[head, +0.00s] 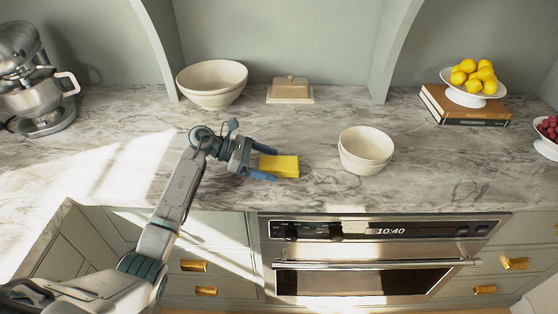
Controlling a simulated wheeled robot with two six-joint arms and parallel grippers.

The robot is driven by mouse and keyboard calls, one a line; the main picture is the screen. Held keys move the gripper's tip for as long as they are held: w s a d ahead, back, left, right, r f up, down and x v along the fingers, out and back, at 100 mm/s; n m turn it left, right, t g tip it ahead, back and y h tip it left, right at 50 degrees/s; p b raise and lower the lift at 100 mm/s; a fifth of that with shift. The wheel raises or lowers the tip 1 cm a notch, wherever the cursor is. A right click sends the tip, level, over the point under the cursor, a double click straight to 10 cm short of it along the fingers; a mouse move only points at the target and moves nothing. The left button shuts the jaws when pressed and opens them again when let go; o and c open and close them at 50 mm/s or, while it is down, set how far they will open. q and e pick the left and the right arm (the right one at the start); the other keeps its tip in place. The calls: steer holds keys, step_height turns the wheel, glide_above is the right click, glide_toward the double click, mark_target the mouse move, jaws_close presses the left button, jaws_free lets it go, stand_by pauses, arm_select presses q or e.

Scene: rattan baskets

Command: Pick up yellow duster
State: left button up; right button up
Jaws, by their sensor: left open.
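The yellow duster (281,166) is a small yellow block lying on the marble counter, in the middle of the head view. My left gripper (264,162) reaches in from the left, with its blue fingers open. One finger is at the far left edge of the duster and the other is at its near left edge. The duster's left end lies between or just beyond the fingertips; I cannot tell whether they touch it. My right gripper is not in view.
Stacked cream bowls (366,150) stand right of the duster. A large bowl (212,84) and a butter dish (290,90) stand behind. A mixer (36,85) is at left; a lemon plate (473,88) sits on books (465,106). The counter's front edge is near, above the oven (375,262).

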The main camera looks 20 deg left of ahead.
arm_select(q)
steer(key=shift+d+f, duration=0.1)
steer(key=shift+d, duration=0.25)
steer(key=shift+f, duration=0.1)
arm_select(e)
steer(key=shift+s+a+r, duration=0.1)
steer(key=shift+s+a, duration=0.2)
arm_select(q)
steer(key=c, duration=1.1)
steer(key=shift+o, duration=0.2)
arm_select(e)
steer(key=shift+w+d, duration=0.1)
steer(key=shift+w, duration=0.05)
arm_select(q)
steer(key=shift+w+a, duration=0.1)
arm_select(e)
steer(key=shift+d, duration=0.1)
